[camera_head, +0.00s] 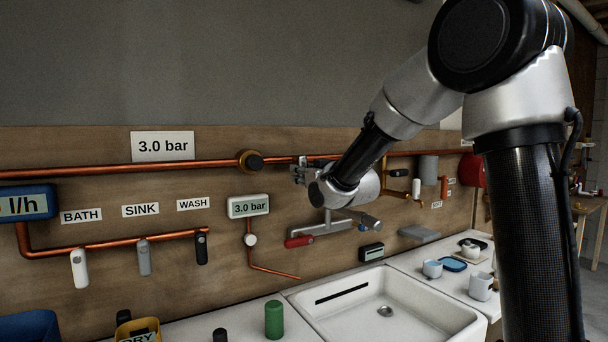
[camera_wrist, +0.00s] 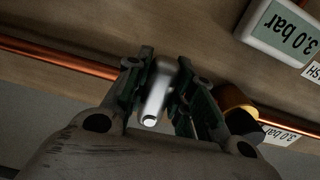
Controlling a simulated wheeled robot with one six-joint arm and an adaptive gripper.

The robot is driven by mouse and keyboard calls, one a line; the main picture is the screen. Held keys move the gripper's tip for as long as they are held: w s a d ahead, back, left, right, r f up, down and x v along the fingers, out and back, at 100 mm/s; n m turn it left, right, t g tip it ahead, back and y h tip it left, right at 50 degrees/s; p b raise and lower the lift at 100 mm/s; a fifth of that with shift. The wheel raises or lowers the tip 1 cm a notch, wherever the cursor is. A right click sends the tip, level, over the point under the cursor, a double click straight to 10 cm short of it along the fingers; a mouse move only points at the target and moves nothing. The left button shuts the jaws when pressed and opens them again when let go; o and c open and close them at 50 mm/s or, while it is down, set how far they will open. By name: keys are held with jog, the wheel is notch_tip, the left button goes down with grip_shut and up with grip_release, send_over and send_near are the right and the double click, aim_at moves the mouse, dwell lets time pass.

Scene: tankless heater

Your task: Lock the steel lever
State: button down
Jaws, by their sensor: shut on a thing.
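The steel lever (camera_wrist: 157,92) is a short silver handle with a bright rounded end, seen between the two dark fingers in the wrist view. My gripper (camera_wrist: 158,88) is shut on it, one finger on each side. In the head view my gripper (camera_head: 299,172) is at the upper copper pipe, right of the round brass fitting with a black knob (camera_head: 250,161). The lever cannot be made out there behind my fingers and wrist. Whether it is locked cannot be told.
The upper copper pipe (camera_head: 120,170) runs along the wooden wall panel. A 3.0 bar display (camera_head: 249,206) hangs below it. A mixer tap with a red handle (camera_head: 300,241) is under my wrist, above the white sink (camera_head: 390,310). White, grey and black handles hang at left.

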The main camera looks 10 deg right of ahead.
jog(key=shift+a+m, duration=0.1)
jog(key=shift+m, duration=0.3)
jog(key=c, duration=1.2)
grip_release()
jog(key=v, duration=1.2)
